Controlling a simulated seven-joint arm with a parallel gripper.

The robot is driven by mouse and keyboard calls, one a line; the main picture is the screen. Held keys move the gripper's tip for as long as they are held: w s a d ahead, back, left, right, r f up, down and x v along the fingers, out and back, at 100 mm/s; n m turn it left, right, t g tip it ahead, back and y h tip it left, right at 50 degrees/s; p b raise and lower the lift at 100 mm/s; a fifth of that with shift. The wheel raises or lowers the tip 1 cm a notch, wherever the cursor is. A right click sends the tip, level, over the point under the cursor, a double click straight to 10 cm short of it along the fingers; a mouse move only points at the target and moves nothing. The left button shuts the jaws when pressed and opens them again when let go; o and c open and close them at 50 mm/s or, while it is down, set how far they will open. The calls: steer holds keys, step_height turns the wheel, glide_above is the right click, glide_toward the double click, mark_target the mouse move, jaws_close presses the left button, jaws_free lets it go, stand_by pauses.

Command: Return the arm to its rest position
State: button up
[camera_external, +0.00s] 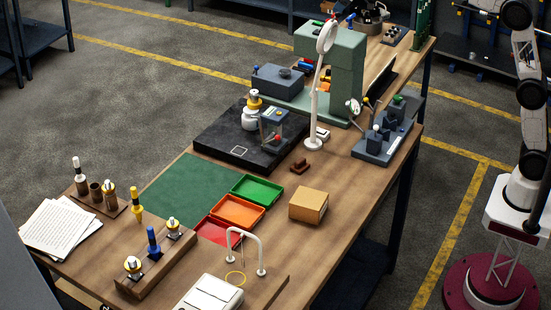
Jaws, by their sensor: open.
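My arm (532,95) stands at the right edge, on a white mount above a round magenta base (490,285). It rises steeply beside the workbench (345,215) and leaves the picture at the top right. My gripper is not visible, so its pose and anything near its fingers are hidden. The visible arm links are apart from the bench and touch nothing on it.
The bench holds a green press-like machine (345,70), a tall white lamp (314,125), a dark fixture block (385,140), a cardboard box (309,204) and coloured trays (238,210). Open floor (450,190) with yellow lines lies between bench and base.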

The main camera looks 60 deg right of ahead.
steer(key=s+d+f+g+h, duration=0.1)
steer(key=s+d+f, duration=0.15)
steer(key=s, duration=0.65)
steer(key=s+d+f, duration=0.1)
steer(key=s+d, duration=0.2)
steer(key=s, duration=0.6)
steer(key=s+d+f+m, duration=0.1)
steer(key=s+d+f, duration=0.1)
steer(key=s+f, duration=0.6)
steer(key=s+d+f+g+h, duration=0.1)
steer(key=s+d+f, duration=0.2)
steer(key=s+f, duration=0.5)
steer(key=s+d+f+m+g+h, duration=0.1)
steer(key=s+d+f, duration=0.2)
steer(key=s, duration=2.5)
step_height(320, 180, down, 5)
steer(key=shift+s+f+m, duration=0.1)
steer(key=shift+s+m, duration=0.2)
